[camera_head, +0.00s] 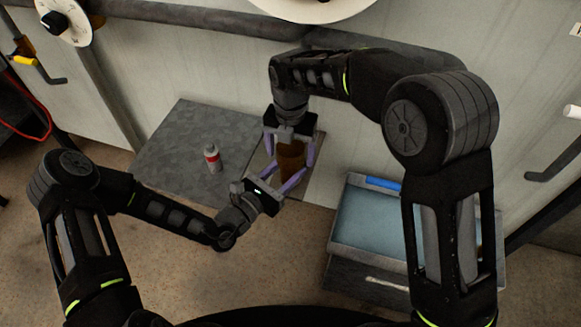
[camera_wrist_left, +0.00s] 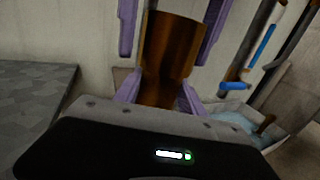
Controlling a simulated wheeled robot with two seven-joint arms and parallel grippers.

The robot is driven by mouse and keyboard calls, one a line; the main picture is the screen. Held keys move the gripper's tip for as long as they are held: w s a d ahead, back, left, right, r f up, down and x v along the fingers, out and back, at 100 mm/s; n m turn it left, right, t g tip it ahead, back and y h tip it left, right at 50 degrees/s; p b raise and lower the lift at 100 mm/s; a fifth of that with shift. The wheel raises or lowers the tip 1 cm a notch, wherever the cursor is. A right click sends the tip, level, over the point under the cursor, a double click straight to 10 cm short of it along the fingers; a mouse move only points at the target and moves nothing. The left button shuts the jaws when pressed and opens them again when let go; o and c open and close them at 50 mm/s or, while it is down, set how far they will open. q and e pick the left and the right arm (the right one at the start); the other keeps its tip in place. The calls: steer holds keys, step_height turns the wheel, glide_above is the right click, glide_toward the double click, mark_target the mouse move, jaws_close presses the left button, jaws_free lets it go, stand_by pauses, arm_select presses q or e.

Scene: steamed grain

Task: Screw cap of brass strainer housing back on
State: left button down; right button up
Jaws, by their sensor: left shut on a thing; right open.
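The brass strainer housing (camera_head: 290,157) stands upright over the small mat by the wall, a brown-gold body between my two grippers. In the left wrist view the housing (camera_wrist_left: 172,45) is wide at the top and narrows lower down. My left gripper (camera_head: 281,177) is shut on its lower part from the front. My right gripper (camera_head: 290,155) comes down from above, open, with one purple finger on each side of the upper part; contact there is not visible.
A grey slab (camera_head: 165,150) lies left of the housing, with a small white and red bottle (camera_head: 212,157) on it. A blue-lined open tray (camera_head: 375,220) stands to the right. The pale wall (camera_head: 200,70) is close behind.

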steer(key=shift+f, duration=0.35)
steer(key=shift+c, duration=0.3)
